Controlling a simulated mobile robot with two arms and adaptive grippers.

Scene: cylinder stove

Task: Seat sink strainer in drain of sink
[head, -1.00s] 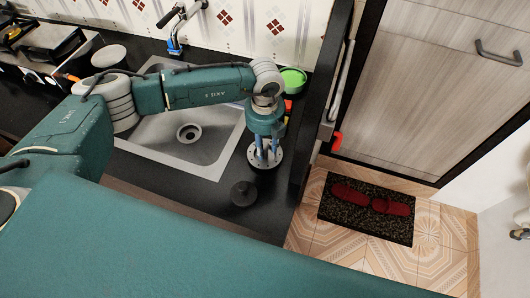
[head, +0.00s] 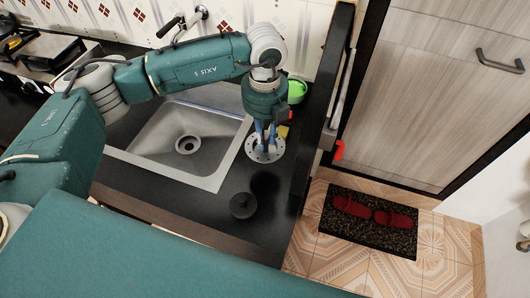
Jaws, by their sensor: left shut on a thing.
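The sink strainer (head: 265,156), a round pale metal disc with small holes, hangs at the fingertips of my left gripper (head: 265,142). The gripper is shut on it. The strainer looks raised above the black counter, with a dark shadow below it, just right of the sink's right rim. The steel sink (head: 160,139) lies to the left, its basin empty. Its round drain (head: 188,145) shows in the basin floor, uncovered. My right gripper is not in view.
A black knobbed round piece (head: 243,205) stands on the counter in front of the strainer. A green bowl (head: 296,91) and a yellow item (head: 283,131) sit behind and beside the gripper. The faucet (head: 182,24) is behind the sink. A dark upright panel (head: 315,125) borders the counter's right.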

